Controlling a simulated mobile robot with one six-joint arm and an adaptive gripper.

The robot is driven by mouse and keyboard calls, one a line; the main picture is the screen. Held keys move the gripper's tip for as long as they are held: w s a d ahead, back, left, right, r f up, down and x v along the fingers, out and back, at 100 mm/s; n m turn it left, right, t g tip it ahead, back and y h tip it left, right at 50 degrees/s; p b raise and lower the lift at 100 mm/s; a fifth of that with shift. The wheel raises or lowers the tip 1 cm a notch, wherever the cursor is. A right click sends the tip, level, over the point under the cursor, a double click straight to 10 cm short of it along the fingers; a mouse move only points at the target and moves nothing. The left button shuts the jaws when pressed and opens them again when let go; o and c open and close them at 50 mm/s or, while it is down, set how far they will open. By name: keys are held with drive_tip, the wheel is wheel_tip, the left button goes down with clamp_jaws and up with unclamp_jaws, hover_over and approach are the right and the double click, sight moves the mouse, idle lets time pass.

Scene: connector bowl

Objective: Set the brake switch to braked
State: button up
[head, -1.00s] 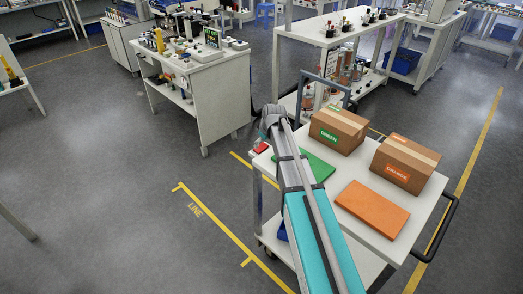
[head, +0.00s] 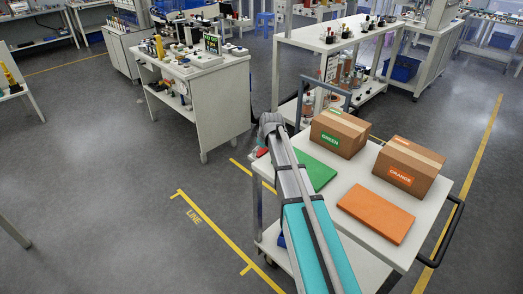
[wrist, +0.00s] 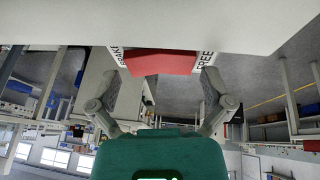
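The brake switch (wrist: 160,62) is a red block at the edge of the white cart top in the wrist view, between a label starting "BRAKE" (wrist: 117,56) on the left and "FREE" (wrist: 207,58) on the right. I cannot tell which way it is set. My gripper (wrist: 162,78) has its fingers apart, one on each side of the red block. Whether either finger touches it is unclear. In the head view a bit of red (head: 262,152) shows at the cart's far left corner, beside my arm; my fingertips are hidden there.
The cart top (head: 340,185) carries a green panel (head: 316,170), an orange panel (head: 376,212), a box labelled GREEN (head: 339,132) and a box labelled ORANGE (head: 408,166). A cluttered workbench (head: 213,100) stands to the left. Floor left of the cart is clear.

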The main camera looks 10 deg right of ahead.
drive_tip(key=c, duration=0.8)
drive_tip(key=shift+w+d+g+y, duration=0.2)
drive_tip(key=shift+g+y, duration=0.2)
drive_tip(key=shift+y, duration=0.3)
drive_tip(key=shift+c, duration=0.2)
drive_tip(key=shift+s+m+y, duration=0.1)
drive_tip(key=shift+m+y, duration=0.2)
drive_tip(key=shift+y, duration=0.2)
drive_tip(key=o, duration=0.9)
drive_tip(key=shift+h, duration=0.3)
